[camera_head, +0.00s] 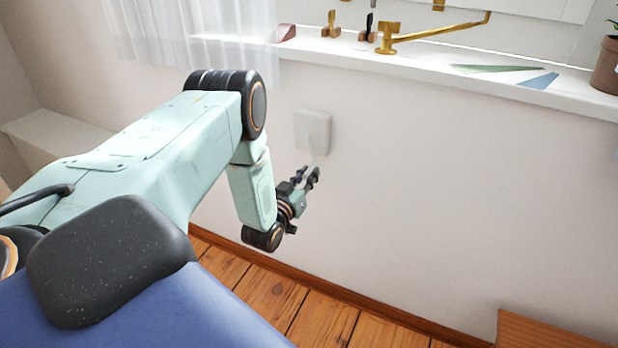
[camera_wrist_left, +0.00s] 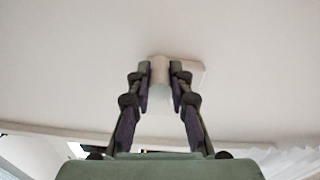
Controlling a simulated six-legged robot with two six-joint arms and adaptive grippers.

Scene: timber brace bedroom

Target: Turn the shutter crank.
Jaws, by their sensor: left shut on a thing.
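The shutter crank's white box (camera_head: 314,127) is on the wall below the windowsill. A thin pale crank arm (camera_head: 309,153) hangs down from it towards my left gripper. My left gripper (camera_head: 307,177) is close to the wall, just below the box. In the left wrist view, its two fingers (camera_wrist_left: 160,86) are shut on the pale round crank handle (camera_wrist_left: 159,71), one on each side, with the box (camera_wrist_left: 196,72) behind. In the head view, the fingers hide most of the handle. My right gripper is not in view.
The windowsill (camera_head: 420,62) above holds small wooden pieces (camera_head: 331,27), a brass window stay (camera_head: 430,33), flat coloured pieces (camera_head: 537,81) and a potted plant (camera_head: 606,68). A sheer curtain (camera_head: 205,40) hangs at upper left. The wall right of the crank is bare.

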